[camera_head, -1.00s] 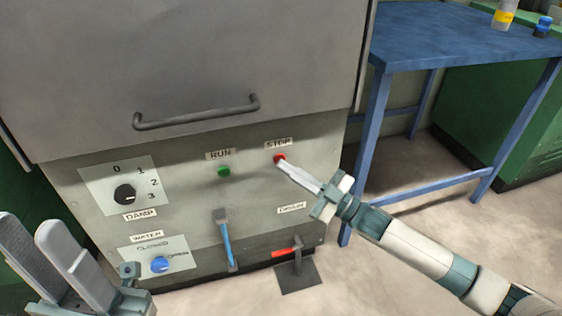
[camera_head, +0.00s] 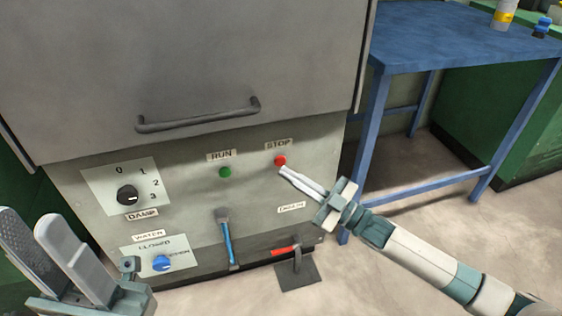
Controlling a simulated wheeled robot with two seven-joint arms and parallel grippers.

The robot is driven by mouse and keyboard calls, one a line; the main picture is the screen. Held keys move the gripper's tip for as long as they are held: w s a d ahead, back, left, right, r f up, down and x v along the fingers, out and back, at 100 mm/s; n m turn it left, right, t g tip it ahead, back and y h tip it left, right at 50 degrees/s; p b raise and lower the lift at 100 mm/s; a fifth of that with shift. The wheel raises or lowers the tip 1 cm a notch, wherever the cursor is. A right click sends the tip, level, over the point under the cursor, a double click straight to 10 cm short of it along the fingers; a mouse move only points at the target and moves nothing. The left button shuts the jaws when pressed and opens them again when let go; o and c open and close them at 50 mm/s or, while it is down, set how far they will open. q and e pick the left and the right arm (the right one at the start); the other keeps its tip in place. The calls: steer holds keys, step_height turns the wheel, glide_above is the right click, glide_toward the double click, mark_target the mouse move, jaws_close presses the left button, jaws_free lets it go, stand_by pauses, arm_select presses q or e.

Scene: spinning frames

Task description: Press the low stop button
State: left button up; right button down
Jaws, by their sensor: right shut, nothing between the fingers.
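The red stop button (camera_head: 280,161) sits low on the machine's grey front panel, just under a label reading STOP (camera_head: 277,145). My right gripper (camera_head: 282,171) is shut and empty. A small gap seems to lie between tips and button; how far the tips are from the panel I cannot tell exactly.
A green button (camera_head: 225,172) under RUN is left of the stop button. The panel also has a DAMP dial (camera_head: 127,195), a blue water knob (camera_head: 161,263), a blue-handled lever (camera_head: 227,240) and a red drain handle (camera_head: 285,251). A blue table (camera_head: 450,35) stands at right.

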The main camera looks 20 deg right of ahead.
steer(key=s+p, duration=0.2)
steer(key=s, duration=0.2)
steer(key=shift+s+d, duration=0.1)
steer(key=shift+s, duration=0.2)
stand_by(0.7)
